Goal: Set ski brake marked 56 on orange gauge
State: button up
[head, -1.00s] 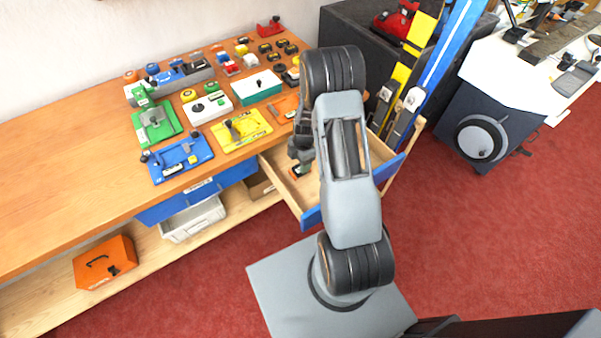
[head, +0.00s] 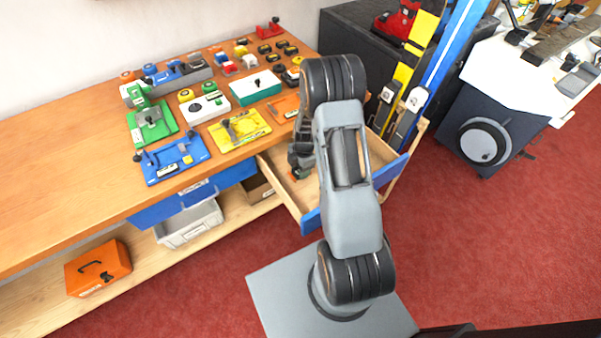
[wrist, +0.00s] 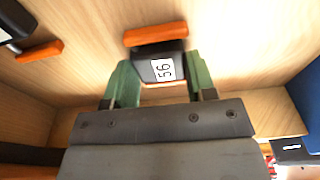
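The ski brake marked 56 (wrist: 160,68) is a dark block with a white label and orange ends, in the open drawer (head: 283,190). In the wrist view my gripper (wrist: 163,78) has its green fingers on both sides of it, very close to its sides. I cannot tell whether they press on it. In the head view my gripper (head: 302,158) is down in the drawer and my arm hides part of it. The orange gauge (head: 284,108) is a flat plate on the bench by its front right edge, partly hidden by my arm.
Another brake with an orange end (wrist: 40,53) lies in the drawer, at the left of the wrist view. Yellow (head: 240,129), blue (head: 175,158) and green (head: 152,124) gauges stand on the bench. Skis (head: 437,60) lean right of the drawer. The bench's left part is clear.

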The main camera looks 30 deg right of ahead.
jog(key=shift+c, duration=0.9)
jog(key=shift+r, duration=0.1)
jog(key=shift+r+p, duration=1.6)
jog(key=shift+r, duration=1.3)
jog(key=shift+r, duration=0.1)
